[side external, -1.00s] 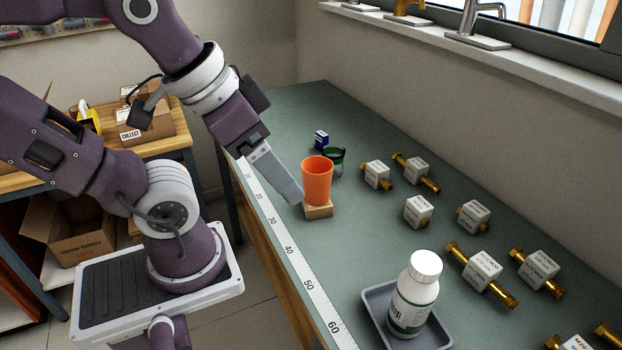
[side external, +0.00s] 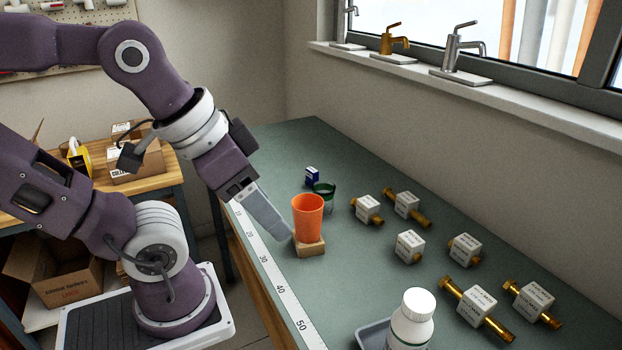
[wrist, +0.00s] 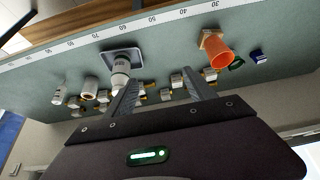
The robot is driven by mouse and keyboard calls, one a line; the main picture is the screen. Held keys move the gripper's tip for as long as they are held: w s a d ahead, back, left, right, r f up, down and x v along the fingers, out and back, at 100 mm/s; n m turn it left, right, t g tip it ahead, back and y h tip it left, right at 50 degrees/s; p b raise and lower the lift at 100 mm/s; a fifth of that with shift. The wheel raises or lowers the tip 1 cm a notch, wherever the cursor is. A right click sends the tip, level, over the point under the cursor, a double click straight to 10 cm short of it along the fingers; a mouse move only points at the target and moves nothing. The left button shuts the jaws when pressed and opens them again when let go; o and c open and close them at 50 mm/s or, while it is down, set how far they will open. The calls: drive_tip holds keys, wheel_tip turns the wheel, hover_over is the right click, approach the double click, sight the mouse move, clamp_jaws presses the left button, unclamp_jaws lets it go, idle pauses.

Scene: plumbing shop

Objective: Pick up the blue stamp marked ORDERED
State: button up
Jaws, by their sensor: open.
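A small blue block with a white label, likely the stamp (side external: 312,175), stands at the far end of the green bench, behind the cups. Its lettering is too small to read. It also shows in the wrist view (wrist: 259,56), right of the orange cup. My gripper (side external: 285,238) points down at the bench's left edge, in front of and to the left of the orange cup, well apart from the stamp. In the wrist view my gripper (wrist: 159,85) has its two fingers spread with nothing held between them.
The orange cup (side external: 308,216) stands on a wooden block (side external: 310,248), close beside my fingers. A dark green cup (side external: 325,190) is between it and the stamp. Several labelled brass fittings (side external: 403,205) lie to the right. A white bottle (side external: 410,322) stands in a grey tray (side external: 371,334).

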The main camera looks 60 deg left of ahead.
drive_tip(key=w+a+r+n+t+y, duration=0.1)
drive_tip(key=w+a+r+y, duration=0.1)
drive_tip(key=w+a, duration=0.55)
drive_tip(key=n+t+y, duration=0.1)
drive_tip(key=t+y, duration=0.1)
drive_tip(key=t, duration=0.4)
hover_over(315, 170)
drive_tip(key=s+d, duration=0.1)
drive_tip(key=d, duration=0.1)
drive_tip(key=f, duration=1.7)
drive_tip(key=shift+s+a+f, duration=0.1)
drive_tip(key=shift+a+f, duration=0.1)
drive_tip(key=shift+f, duration=0.05)
drive_tip(key=shift+t+h, duration=0.3)
drive_tip(key=shift+h, duration=0.4)
drive_tip(key=f, duration=0.2)
drive_tip(key=s+f, duration=0.1)
drive_tip(key=s+a+f, duration=0.1)
drive_tip(key=f, duration=0.1)
drive_tip(key=shift+s+f, duration=0.2)
drive_tip(key=shift+f, duration=0.1)
drive_tip(key=shift+f+h, duration=0.3)
drive_tip(key=shift+f, duration=0.05)
drive_tip(key=x, duration=0.6)
drive_tip(key=shift+w+a+f, duration=0.1)
drive_tip(key=shift+a+f, duration=0.35)
drive_tip(key=shift+f, duration=0.05)
clamp_jaws()
